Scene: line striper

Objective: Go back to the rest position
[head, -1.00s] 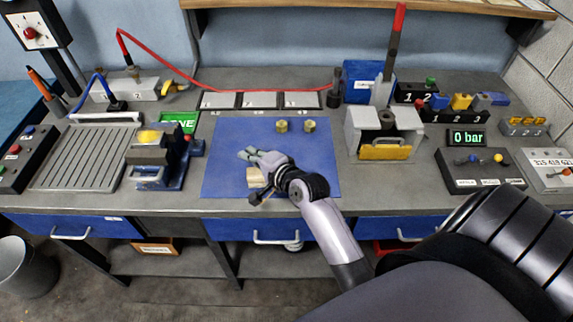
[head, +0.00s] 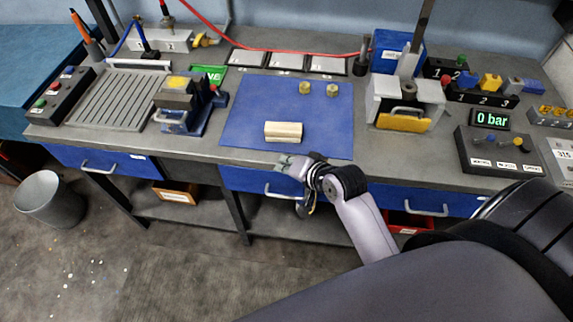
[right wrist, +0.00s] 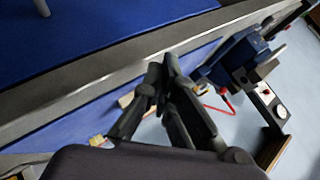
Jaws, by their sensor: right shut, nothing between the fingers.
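My right gripper (head: 290,165) is shut and empty at the front edge of the bench, just below the blue mat (head: 245,115) in the head view. In the right wrist view my right gripper (right wrist: 165,75) shows dark fingers close together, with the bench edge behind them. A pale wooden block (head: 283,132) lies on the front part of the mat, apart from the gripper. My left gripper is in neither view.
Two brass nuts (head: 305,88) sit at the back of the mat. A vise (head: 180,105) stands left and a grey-and-yellow fixture (head: 404,122) right. Drawers with handles (head: 100,163) line the bench front. A bin (head: 48,198) stands on the floor at left.

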